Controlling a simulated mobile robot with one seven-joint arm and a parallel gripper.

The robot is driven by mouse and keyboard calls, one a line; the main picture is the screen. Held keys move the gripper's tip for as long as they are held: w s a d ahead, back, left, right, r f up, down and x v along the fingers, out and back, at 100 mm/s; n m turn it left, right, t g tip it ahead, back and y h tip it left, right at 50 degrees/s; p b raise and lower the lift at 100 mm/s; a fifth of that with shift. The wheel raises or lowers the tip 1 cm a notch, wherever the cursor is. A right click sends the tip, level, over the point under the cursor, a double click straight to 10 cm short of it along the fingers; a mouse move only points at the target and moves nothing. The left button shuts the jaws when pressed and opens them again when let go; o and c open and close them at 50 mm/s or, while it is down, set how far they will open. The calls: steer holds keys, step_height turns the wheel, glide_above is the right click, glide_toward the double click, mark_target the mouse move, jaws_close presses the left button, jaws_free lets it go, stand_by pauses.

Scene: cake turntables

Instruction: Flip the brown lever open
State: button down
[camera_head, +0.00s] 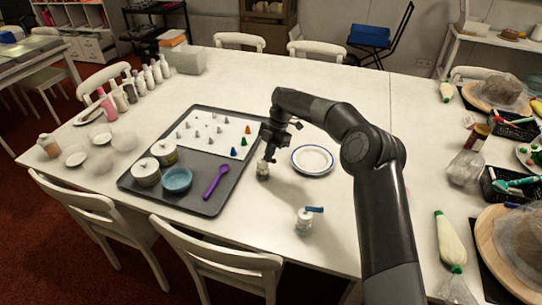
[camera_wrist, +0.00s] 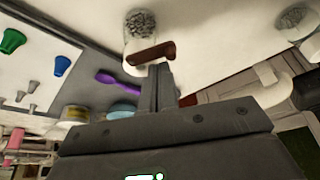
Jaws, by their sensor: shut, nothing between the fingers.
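A brown lever (camera_wrist: 152,53) sits across the side of a small white and clear container (camera_wrist: 140,26) with grey, grainy contents in the wrist view. In the head view this small container (camera_head: 262,170) stands on the white table right of the dark tray; its lever is too small to make out. My gripper (camera_head: 268,156) points down just above it. In the wrist view my gripper (camera_wrist: 160,72) is shut and empty, its fingertips right at the lever's edge; I cannot tell whether they touch it.
A similar container with a blue lever (camera_head: 313,210) stands nearer the front. A white plate (camera_head: 312,160) lies close on the right. The dark tray (camera_head: 207,206) with a purple spoon (camera_head: 216,182) and a blue bowl (camera_head: 177,180) is on the left.

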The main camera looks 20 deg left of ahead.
steer(key=shift+s+a, duration=0.3)
steer(key=shift+s, duration=0.1)
step_height(320, 180, up, 10)
steer(key=shift+w+f, duration=0.15)
steer(key=shift+f, duration=0.1)
stand_by(0.3)
steer(key=shift+d+r, duration=0.1)
steer(key=shift+d, duration=0.05)
